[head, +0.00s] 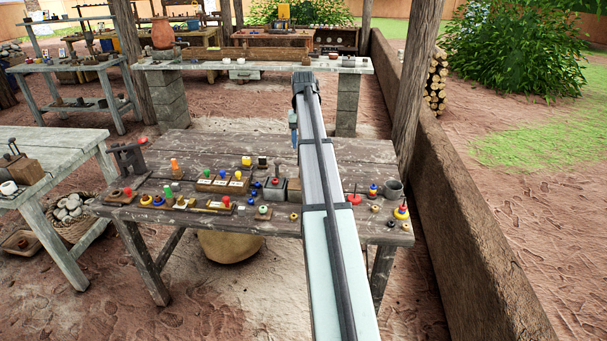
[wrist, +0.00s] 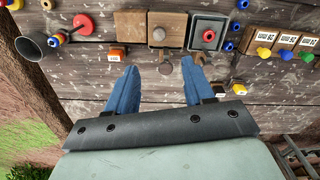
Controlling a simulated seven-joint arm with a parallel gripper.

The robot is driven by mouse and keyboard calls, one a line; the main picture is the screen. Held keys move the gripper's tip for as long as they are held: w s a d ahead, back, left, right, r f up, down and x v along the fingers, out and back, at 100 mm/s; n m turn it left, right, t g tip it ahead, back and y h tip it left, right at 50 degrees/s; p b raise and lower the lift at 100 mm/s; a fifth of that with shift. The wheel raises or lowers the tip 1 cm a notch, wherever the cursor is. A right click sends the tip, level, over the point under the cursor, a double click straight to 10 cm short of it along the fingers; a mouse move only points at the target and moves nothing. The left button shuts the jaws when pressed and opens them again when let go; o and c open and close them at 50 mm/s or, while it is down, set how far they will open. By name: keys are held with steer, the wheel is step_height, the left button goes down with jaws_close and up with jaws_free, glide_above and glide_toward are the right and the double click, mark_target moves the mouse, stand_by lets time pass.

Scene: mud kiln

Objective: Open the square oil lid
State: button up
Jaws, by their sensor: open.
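A grey square container with a dark square top and a red ring-shaped knob (wrist: 209,36) is at the upper right of centre in the wrist view. It looks like the square oil lid, seated on its box. In the head view, the grey box (head: 274,194) stands on the near table, just left of my arm. My gripper (wrist: 160,66) is open, its two blue fingers apart and nothing held. It is above the table, below and left of the lid in the wrist view. In the head view, a blue finger (head: 293,118) shows; the rest is mostly hidden by my arm.
A brown wooden block (wrist: 168,29) with a round knob adjoins the grey container.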

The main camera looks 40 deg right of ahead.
glide_above(299, 181)
steer(key=s, duration=0.3)
steer(key=f, duration=1.3)
steer(key=shift+w+f, duration=0.25)
steer(key=shift+f, duration=0.1)
jaws_close()
